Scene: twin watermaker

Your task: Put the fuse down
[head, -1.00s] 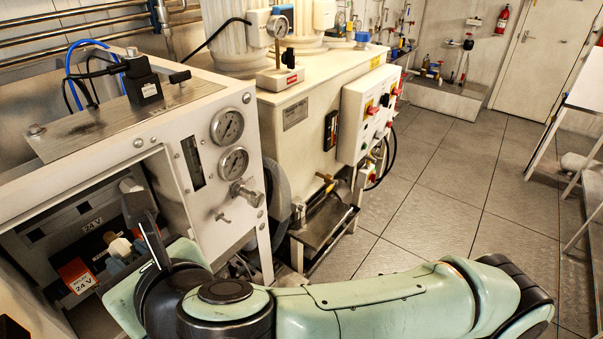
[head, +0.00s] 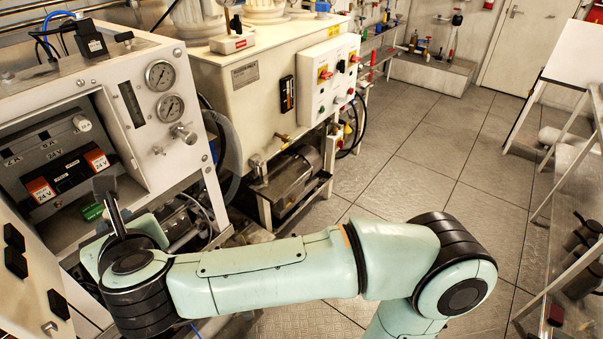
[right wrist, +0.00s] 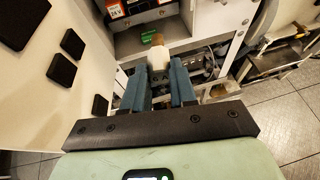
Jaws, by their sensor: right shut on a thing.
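The fuse (right wrist: 158,58), a white cylinder with a brass-coloured end, shows in the right wrist view. My right gripper (right wrist: 160,76) is shut on it, with a blue finger on either side. The fuse points forward toward the cabinet opening and seems clear of any surface. My left gripper is in neither view.
The open cabinet (head: 136,66) holds orange 24 V blocks (head: 97,160) and a green piece (head: 92,211) on its floor. An open door panel (right wrist: 82,58) with black pads stands at the left.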

